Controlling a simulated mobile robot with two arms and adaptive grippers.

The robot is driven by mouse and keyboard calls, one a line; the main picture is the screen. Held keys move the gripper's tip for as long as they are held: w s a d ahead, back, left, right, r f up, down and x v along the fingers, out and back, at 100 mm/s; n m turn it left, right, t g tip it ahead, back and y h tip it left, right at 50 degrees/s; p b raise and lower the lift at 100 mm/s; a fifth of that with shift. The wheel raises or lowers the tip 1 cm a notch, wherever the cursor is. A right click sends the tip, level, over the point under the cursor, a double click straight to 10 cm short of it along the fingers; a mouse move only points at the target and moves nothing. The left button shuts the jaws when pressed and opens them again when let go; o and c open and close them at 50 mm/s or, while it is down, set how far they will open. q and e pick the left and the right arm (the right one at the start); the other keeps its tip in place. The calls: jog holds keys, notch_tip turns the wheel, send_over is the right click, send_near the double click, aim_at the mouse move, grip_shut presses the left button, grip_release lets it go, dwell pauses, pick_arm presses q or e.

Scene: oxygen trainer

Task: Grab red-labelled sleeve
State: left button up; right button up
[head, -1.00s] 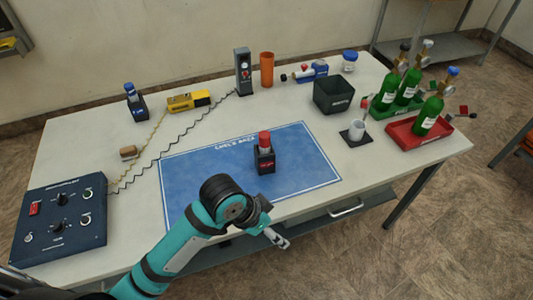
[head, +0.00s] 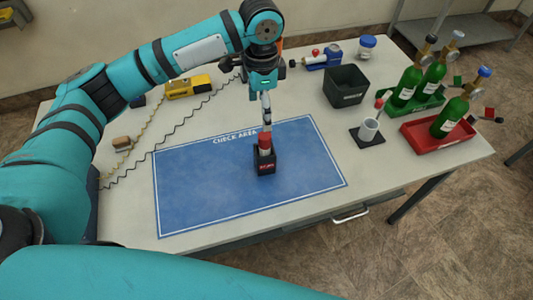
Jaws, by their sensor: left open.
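The sleeve (head: 265,142) is a small upright cylinder with a red upper part. It stands in a black holder (head: 266,167) with a red label on its front, on the blue check-area mat (head: 200,190). My left gripper (head: 266,122) points down directly above the sleeve, with its fingertips at the height of the red top. It is open, seen nearly edge-on; I cannot tell whether the fingers are around the red top or just over it. My right gripper is out of view.
A black bin (head: 346,86) and a white cup (head: 369,129) on a dark pad stand to the right. Green bottles sit in a green tray (head: 418,108) and a red tray (head: 425,136). A yellow device (head: 188,87) with cables lies behind. The mat around the holder is clear.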

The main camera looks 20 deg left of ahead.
aim_at(263, 134)
pick_arm(q)
notch_tip(263, 134, down, 5)
jog(key=shift+s+f+p, duration=0.15)
jog(key=shift+f+p, duration=0.05)
jog(key=shift+p, duration=0.4)
notch_tip(263, 134, down, 5)
jog(key=shift+r+p, duration=0.15)
jog(key=shift+p, duration=0.25)
jog(key=shift+f, duration=0.6)
jog(key=shift+d+f+p, duration=0.1)
jog(key=shift+f+p, duration=0.15)
jog(key=shift+p, duration=0.05)
jog(key=f, duration=0.1)
jog(key=f+p, duration=0.1)
jog(key=f, duration=0.1)
jog(key=shift+s+d+f, duration=0.1)
jog(key=shift+d+f, duration=0.1)
jog(key=shift+f, duration=0.7)
jog(key=c, duration=1.3)
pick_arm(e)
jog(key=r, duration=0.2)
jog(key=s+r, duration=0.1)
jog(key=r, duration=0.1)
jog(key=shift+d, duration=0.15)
